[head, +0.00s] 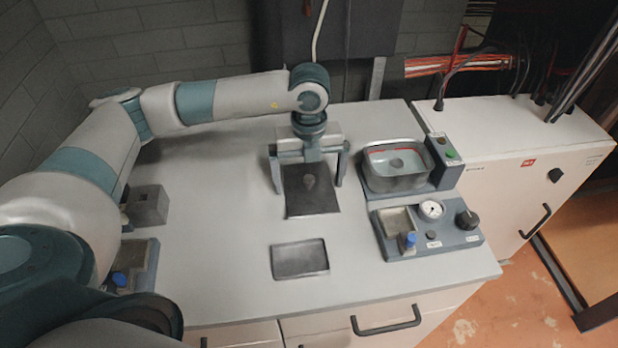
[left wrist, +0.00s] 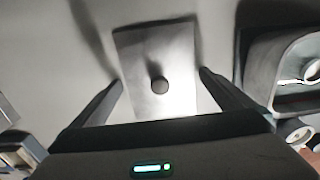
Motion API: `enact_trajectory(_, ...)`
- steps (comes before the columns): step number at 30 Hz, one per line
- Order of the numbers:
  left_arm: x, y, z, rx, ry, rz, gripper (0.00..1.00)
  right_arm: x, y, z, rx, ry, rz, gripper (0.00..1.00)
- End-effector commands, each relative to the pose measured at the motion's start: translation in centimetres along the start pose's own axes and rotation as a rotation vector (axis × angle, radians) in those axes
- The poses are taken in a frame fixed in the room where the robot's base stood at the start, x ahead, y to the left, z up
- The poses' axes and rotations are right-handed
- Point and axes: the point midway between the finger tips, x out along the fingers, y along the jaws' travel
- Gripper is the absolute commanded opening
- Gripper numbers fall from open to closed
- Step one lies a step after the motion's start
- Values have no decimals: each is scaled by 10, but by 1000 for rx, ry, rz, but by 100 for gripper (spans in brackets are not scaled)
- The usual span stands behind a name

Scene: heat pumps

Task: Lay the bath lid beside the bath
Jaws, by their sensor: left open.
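The bath (head: 395,165) is an open grey basin with a red line inside, at the right rear of the bench. The bath lid (head: 312,200) is a dark flat plate with a round knob, lying on the bench left of the bath. It also shows in the left wrist view, where the lid (left wrist: 150,98) looks grey and its knob sits between the fingers. My left gripper (head: 308,180) is open over the lid, its fingers apart on either side of the knob. In the left wrist view the gripper (left wrist: 160,85) holds nothing. My right gripper is not in view.
A shallow grey tray (head: 300,260) lies in front of the lid. A panel with a gauge (head: 430,209) and a dark knob stands in front of the bath. A grey block (head: 147,205) and a fixture with a blue knob (head: 119,279) are at the left. Bench between is clear.

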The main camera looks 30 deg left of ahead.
Motion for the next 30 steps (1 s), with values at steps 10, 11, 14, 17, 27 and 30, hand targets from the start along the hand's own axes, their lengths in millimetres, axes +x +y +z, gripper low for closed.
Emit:
enact_trajectory(10,-50,-1,1,1,-4,-4,100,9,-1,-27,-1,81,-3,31)
enact_trajectory(11,-56,-1,1,1,-3,-5,100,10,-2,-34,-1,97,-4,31)
enact_trajectory(14,-75,-1,1,2,-4,-4,100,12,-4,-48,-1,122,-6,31)
enact_trajectory(17,-92,-1,1,0,-4,-4,100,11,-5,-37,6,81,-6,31)
enact_trajectory(27,-120,0,0,0,-1,-2,100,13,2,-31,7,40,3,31)
enact_trajectory(30,-120,0,0,0,-1,-1,100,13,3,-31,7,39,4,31)
